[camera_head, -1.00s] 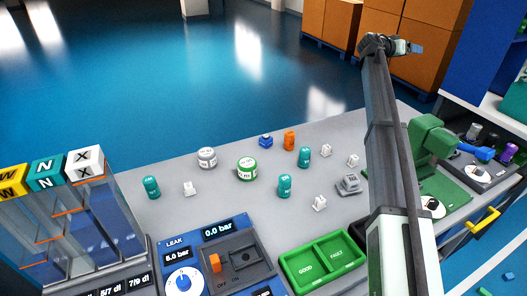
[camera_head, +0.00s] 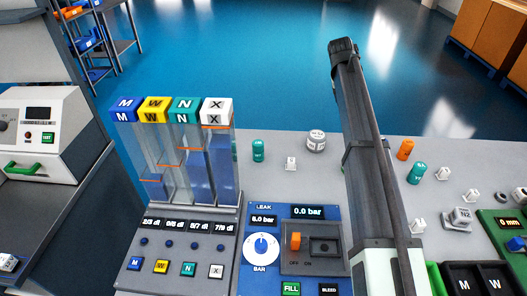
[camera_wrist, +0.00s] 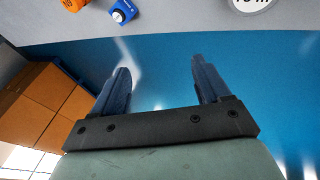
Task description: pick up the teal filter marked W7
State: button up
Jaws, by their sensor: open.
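Two teal filters show on the grey bench in the head view: one (camera_head: 258,150) left of my arm, beside the column unit, and one (camera_head: 418,173) right of my arm. Both stand upright; their marks are too small to read, so I cannot tell which is W7. My arm hides part of the bench between them. My gripper (camera_wrist: 160,76) shows in the wrist view, open and empty, its two dark fingers apart over the blue floor beyond the bench edge. No teal filter shows in the wrist view.
An orange part (camera_head: 405,150), a white round part (camera_head: 316,141) and small white fittings (camera_head: 291,163) stand on the bench. Tall clear columns with lettered cubes (camera_head: 216,110) rise at left. The leak panel (camera_head: 262,245) is in front. A blue part (camera_wrist: 122,12) shows in the wrist view.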

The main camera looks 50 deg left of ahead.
jog(key=s+a+f+n+g+y, duration=0.1)
jog(key=s+a+n, duration=0.1)
jog(key=s+a, duration=0.45)
jog(key=s+a+f+n+g, duration=0.2)
jog(key=s+a, duration=0.2)
jog(key=s, duration=0.6)
jog(key=n+g, duration=0.2)
jog(key=n, duration=0.1)
send_over(258, 143)
jog(key=f, duration=0.1)
notch_tip(258, 143, down, 7)
jog(key=shift+s+d+f, duration=0.1)
jog(key=shift+f, duration=3.15)
jog(key=c, duration=1.2)
jog(key=shift+o, duration=0.2)
jog(key=shift+r, duration=0.15)
